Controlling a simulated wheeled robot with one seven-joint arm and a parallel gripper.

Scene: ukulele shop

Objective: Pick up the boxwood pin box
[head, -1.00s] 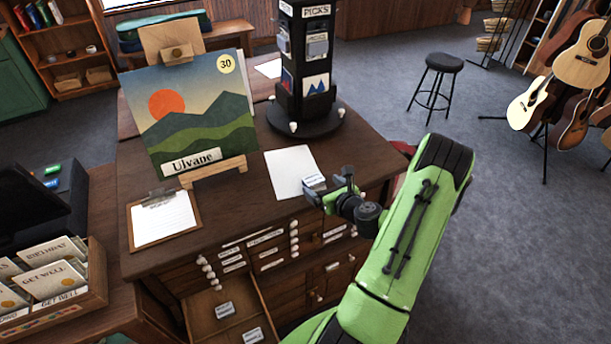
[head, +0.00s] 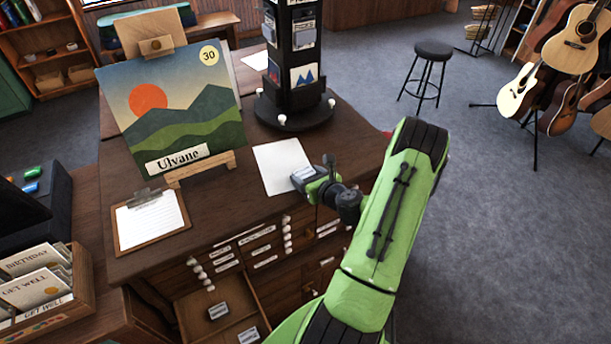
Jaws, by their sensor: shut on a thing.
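My gripper (head: 312,178) is shut on a small pin box (head: 302,174) with a pale label, above the front part of the counter beside a white sheet of paper. The label is too small to read, so I cannot confirm that it says boxwood. The gripper's fingers hide part of the box. Below, an open drawer (head: 195,322) in the wooden cabinet holds two similar dark boxes with pale labels, one farther back (head: 218,311) and one nearer (head: 248,335).
The counter (head: 235,205) bears a white sheet (head: 277,165), a clipboard (head: 150,219), an "Ulvane" picture on an easel (head: 172,110) and a picks stand (head: 290,110). A card box (head: 85,300) is at left. A stool (head: 432,52) and guitars (head: 575,45) stand right, with open floor between.

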